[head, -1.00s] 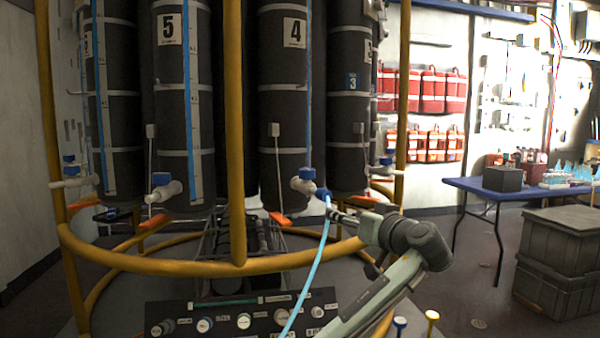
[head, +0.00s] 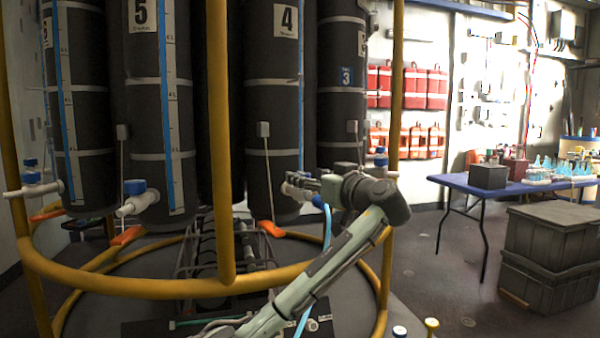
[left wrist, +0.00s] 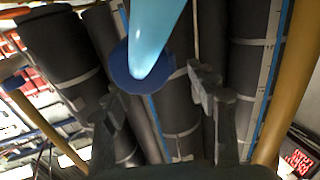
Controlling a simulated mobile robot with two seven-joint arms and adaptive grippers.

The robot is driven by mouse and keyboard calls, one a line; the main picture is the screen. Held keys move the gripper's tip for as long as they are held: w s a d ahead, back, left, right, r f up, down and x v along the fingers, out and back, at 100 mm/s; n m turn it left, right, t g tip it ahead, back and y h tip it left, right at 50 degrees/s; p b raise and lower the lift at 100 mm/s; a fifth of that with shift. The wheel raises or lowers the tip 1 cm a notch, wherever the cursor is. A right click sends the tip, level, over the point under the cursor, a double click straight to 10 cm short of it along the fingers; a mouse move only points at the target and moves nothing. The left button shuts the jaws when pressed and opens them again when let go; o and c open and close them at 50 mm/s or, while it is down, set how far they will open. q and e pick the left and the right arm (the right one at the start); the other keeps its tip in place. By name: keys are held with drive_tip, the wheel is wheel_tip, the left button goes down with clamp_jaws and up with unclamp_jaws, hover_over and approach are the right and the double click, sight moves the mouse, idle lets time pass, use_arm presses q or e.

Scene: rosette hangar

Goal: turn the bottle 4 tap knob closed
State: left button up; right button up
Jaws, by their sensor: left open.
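Bottle 4 (head: 272,110) is a dark upright cylinder with a white "4" label, in the middle of the head view. Its white tap (head: 288,188) sticks out low on its front. The tap's blue knob is mostly hidden behind my left gripper (head: 305,183), which is at the tap from the right. A light blue hose (head: 326,228) with a blue end hangs just below the gripper. In the left wrist view my fingers (left wrist: 158,95) are open. A blue round part (left wrist: 126,68) and the pale blue hose (left wrist: 158,30) show between and above them; contact cannot be told.
A yellow rail frame (head: 150,287) rings the bottles, with a yellow post (head: 218,140) left of bottle 4. Bottle 5 (head: 145,100) and its tap (head: 138,198) stand to the left. A blue table (head: 490,185) and grey crates (head: 550,245) stand at the right.

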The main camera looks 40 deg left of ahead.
sight(301, 173)
use_arm(q)
drive_tip(key=shift+x, duration=1.9)
drive_tip(key=shift+f, duration=0.1)
drive_tip(key=c, duration=1.2)
